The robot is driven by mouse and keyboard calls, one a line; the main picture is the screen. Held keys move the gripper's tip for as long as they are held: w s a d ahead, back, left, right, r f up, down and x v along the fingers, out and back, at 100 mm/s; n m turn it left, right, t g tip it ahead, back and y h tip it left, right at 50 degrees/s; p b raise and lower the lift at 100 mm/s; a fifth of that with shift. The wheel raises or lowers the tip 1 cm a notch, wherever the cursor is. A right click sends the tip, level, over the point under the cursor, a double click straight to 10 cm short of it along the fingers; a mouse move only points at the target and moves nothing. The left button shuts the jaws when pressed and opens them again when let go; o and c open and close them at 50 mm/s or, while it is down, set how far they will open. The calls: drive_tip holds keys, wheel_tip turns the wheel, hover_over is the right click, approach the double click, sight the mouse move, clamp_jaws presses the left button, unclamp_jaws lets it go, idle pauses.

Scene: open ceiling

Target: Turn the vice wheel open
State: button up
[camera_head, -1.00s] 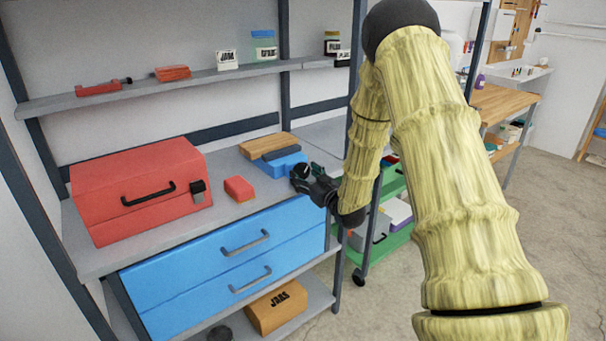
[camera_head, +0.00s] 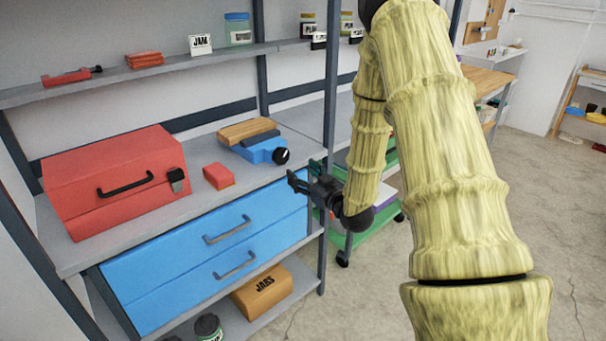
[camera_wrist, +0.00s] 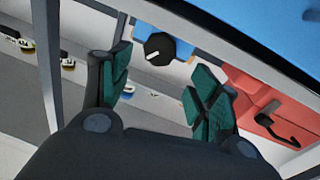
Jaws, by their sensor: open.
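The blue vice (camera_head: 262,149) sits on the bench top near its right end, with a wooden block (camera_head: 247,130) at its back. Its round black wheel (camera_head: 282,156) with a white mark faces the front right. In the wrist view the wheel (camera_wrist: 159,46) shows beyond and between my fingers, apart from them, with part of the blue vice (camera_wrist: 184,49) behind it. My gripper (camera_head: 303,176) is open and empty, just in front of and below the wheel, by the bench's front edge. Its green-padded fingers show in the wrist view (camera_wrist: 157,95).
A red toolbox (camera_head: 115,180) and a small red block (camera_head: 218,176) stand left of the vice. Blue drawers (camera_head: 215,250) lie below the bench top. A dark shelf post (camera_head: 331,120) rises close behind my gripper. A green cart (camera_head: 372,240) stands to the right.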

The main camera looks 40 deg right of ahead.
sight(283, 156)
drive_tip(key=shift+o, duration=1.1)
drive_tip(key=p, duration=0.4)
drive_tip(key=w+d+r+y+p, duration=0.1)
drive_tip(key=p, duration=0.3)
drive_tip(key=shift+w+y+p, duration=0.25)
drive_tip(key=shift+y+p, duration=0.05)
drive_tip(key=shift+p, duration=0.1)
drive_tip(key=shift+d, duration=0.1)
drive_tip(key=shift+w, duration=0.15)
drive_tip(key=w, duration=0.3)
drive_tip(key=w+p, duration=0.1)
drive_tip(key=w, duration=0.3)
drive_tip(key=w+a+p, duration=0.1)
drive_tip(key=w, duration=0.2)
drive_tip(key=shift+w, duration=0.3)
drive_tip(key=c, duration=1)
